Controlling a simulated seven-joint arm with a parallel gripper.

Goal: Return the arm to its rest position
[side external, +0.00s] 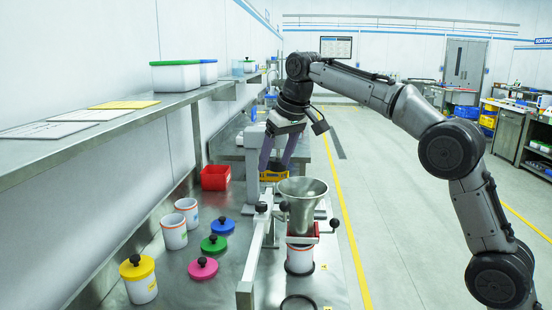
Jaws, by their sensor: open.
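My gripper (277,155) hangs pointing down from my arm, above and behind the metal funnel. Its two fingers are spread apart, and I see nothing held between them. The lower fingertips come close to a yellow object (273,176) in the picture; I cannot tell whether they touch it. My arm reaches in from the right, arching over the floor beside the bench. The metal funnel (302,203) sits in a red holder (303,236) over a white jar (299,260) with an orange band.
On the steel bench (215,285) stand two open white jars (174,231), a yellow-lidded jar (139,279), blue (222,225), green (213,244) and pink (203,268) lids, and a red bin (215,177). A shelf (100,129) runs along the left wall.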

